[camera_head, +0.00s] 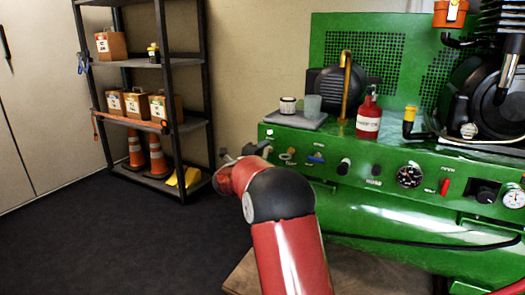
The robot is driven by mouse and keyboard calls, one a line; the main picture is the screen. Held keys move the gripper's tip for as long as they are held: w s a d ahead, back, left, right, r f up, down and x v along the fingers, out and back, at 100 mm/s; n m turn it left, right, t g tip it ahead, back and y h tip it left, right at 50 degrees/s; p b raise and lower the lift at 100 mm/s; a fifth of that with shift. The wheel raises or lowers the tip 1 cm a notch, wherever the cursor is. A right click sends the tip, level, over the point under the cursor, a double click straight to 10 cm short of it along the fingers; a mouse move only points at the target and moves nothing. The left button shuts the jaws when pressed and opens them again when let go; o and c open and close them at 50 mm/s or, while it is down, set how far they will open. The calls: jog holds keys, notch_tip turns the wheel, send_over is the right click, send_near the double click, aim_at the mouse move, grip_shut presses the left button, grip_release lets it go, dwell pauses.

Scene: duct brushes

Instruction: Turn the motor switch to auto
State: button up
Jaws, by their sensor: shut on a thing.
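The green machine's control panel (395,195) runs along the right half of the view. My red and black arm reaches up from the bottom. My gripper (257,149) is small and partly hidden by my own wrist, at the left end of the panel. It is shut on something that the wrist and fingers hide. I cannot make out which control is the motor switch or read an auto mark.
Black knobs, gauges and a red lever (444,187) fill the panel's right. A shelf rack (178,125) is at the left. Dark floor between is clear.

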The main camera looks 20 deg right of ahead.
jog(key=shift+f+n+p, duration=0.1)
jog(key=shift+n+p, duration=0.25)
jog(key=shift+n, duration=0.45)
jog(key=o, duration=1)
jog(key=shift+v, duration=3.95)
